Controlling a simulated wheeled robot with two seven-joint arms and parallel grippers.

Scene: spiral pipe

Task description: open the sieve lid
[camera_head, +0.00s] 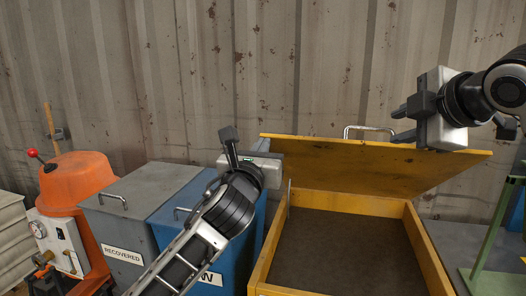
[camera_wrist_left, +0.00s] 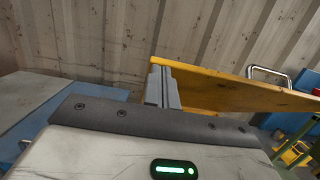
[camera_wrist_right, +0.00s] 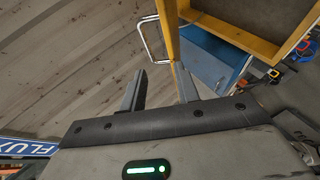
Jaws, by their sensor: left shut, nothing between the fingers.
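The yellow sieve lid (camera_head: 360,165) is raised and tilted at the back of the yellow sieve box (camera_head: 432,255), with its inner face towards the head camera. A metal handle (camera_head: 370,129) shows beyond its upper edge and in the right wrist view (camera_wrist_right: 150,38). The box's dark brown inside lies open to view. My left gripper (camera_head: 229,140) is shut and empty, at the lid's left end; in its wrist view the fingers (camera_wrist_left: 161,85) overlap the lid's near end, contact unclear. My right gripper (camera_head: 402,122) is open by the lid's upper right; the lid (camera_wrist_right: 173,30) shows edge-on beyond its fingers.
A grey bin (camera_head: 125,235) labelled RECOVERED and a blue bin (camera_head: 228,268) stand left of the sieve. An orange machine (camera_head: 78,180) with a red knob is further left. A corrugated wall (camera_head: 300,60) closes the back. A green frame (camera_head: 495,225) stands at right.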

